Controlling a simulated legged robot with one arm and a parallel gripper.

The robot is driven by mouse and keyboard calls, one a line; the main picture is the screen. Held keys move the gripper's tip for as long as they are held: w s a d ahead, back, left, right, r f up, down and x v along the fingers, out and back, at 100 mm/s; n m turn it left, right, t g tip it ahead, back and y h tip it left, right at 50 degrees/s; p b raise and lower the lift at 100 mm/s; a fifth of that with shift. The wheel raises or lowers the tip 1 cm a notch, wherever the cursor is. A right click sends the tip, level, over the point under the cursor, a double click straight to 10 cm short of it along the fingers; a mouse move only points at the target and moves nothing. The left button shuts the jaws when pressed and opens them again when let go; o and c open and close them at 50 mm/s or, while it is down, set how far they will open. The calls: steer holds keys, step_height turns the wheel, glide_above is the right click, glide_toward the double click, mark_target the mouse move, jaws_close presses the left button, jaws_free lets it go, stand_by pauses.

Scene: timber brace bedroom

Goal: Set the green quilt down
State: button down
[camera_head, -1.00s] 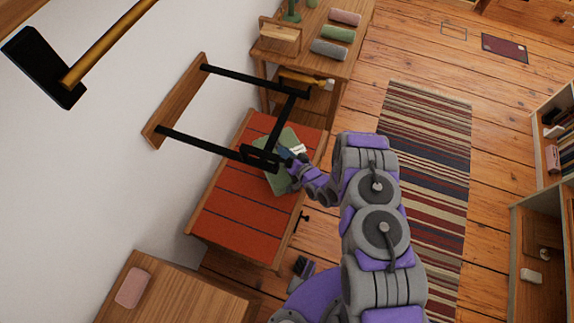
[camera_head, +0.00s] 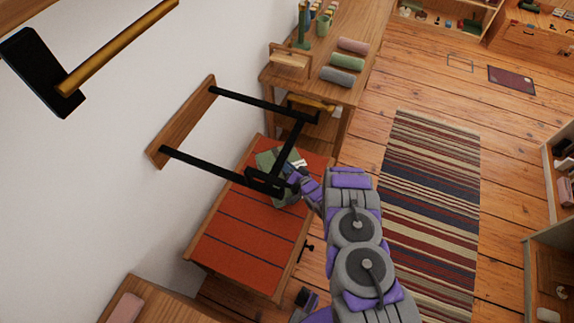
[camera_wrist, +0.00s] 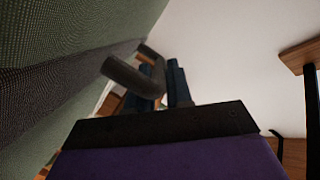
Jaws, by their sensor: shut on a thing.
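The green quilt (camera_head: 266,158) is folded and shows at the far part of a red-topped bench (camera_head: 240,239), partly hidden behind a black frame and my gripper. My gripper (camera_head: 295,176) is at the quilt's right side and is shut on it. In the wrist view, the quilt (camera_wrist: 95,30) fills the left as green cloth with a dark grey band, close beside my gripper's fingers (camera_wrist: 165,80). Whether the quilt rests on the bench or hangs just above it, I cannot tell.
A black bar frame (camera_head: 238,101) on a wooden wall plate juts out over the bench. A wooden table (camera_head: 352,72) with rolled cloths stands beyond. A striped rug (camera_head: 430,200) lies to the right. The bench's near part is clear.

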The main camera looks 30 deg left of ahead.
steer(key=c, duration=1)
jaws_free()
steer(key=shift+f, duration=0.1)
steer(key=shift+c, duration=0.2)
steer(key=shift+d, duration=0.1)
steer(key=p+v, duration=0.3)
steer(key=v, duration=0.7)
steer(key=shift+s+d, duration=0.15)
steer(key=shift+d, duration=0.1)
steer(key=shift+s+d+r, duration=0.25)
steer(key=shift+s+d, duration=0.1)
steer(key=shift+d, duration=0.2)
steer(key=shift+w, duration=0.1)
